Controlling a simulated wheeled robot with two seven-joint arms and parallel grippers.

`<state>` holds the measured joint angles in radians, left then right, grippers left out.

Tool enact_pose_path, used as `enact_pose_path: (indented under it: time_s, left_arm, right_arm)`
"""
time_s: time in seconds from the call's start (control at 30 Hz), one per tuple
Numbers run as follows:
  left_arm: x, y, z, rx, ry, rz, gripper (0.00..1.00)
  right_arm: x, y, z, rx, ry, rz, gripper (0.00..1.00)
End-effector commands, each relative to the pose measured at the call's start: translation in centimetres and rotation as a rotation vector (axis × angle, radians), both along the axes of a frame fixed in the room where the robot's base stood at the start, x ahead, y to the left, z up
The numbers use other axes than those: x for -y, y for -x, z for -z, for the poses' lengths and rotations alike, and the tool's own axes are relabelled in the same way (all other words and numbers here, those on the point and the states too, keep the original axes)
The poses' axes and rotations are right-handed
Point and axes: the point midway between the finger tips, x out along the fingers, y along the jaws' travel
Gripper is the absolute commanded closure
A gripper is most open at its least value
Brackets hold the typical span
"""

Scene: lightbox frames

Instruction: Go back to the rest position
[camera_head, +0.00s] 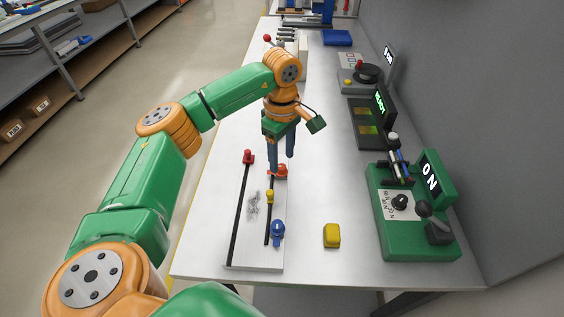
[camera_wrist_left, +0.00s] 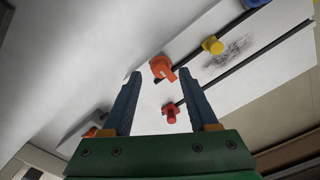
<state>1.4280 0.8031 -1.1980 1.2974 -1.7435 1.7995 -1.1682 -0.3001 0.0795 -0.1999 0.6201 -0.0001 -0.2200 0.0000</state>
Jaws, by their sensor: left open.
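My left gripper (camera_head: 282,163) is open and points down over the far end of a white board (camera_head: 262,256). In the head view its fingertips are close to an orange-red knob (camera_head: 281,171) on the board's right black rail. In the left wrist view the orange-red knob (camera_wrist_left: 162,68) shows between the open fingertips (camera_wrist_left: 158,76); I cannot tell whether they touch it. A red knob (camera_head: 248,157) is at the far end of the left rail. A yellow knob (camera_head: 269,197) and a blue knob (camera_head: 278,229) are nearer along the right rail. My right gripper is out of view.
A yellow block (camera_head: 332,235) lies right of the board on the white table (camera_head: 322,185). A green control box (camera_head: 385,236) with an ON display stands at the right. More devices and a blue tray (camera_head: 337,37) are farther back. The table between board and devices is mostly clear.

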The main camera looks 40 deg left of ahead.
Motion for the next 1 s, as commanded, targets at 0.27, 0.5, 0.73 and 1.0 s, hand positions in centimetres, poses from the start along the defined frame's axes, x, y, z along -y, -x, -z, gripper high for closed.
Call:
enact_pose_path:
  time_s: [0.27,0.5,0.73,1.0]
  left_arm:
    - [0.0,0.0,-4.4,0.001,0.0,-0.001,0.41]
    - [0.0,0.0,-4.5,0.0,0.0,0.0,0.41]
    - [0.0,0.0,-5.3,0.0,0.0,0.0,0.41]
    - [0.0,0.0,-11.4,0.0,0.0,0.0,0.41]
  right_arm:
    - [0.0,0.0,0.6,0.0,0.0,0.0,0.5]
    - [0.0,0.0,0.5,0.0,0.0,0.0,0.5]
    - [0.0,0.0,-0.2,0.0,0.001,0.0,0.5]
    - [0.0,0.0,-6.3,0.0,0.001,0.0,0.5]
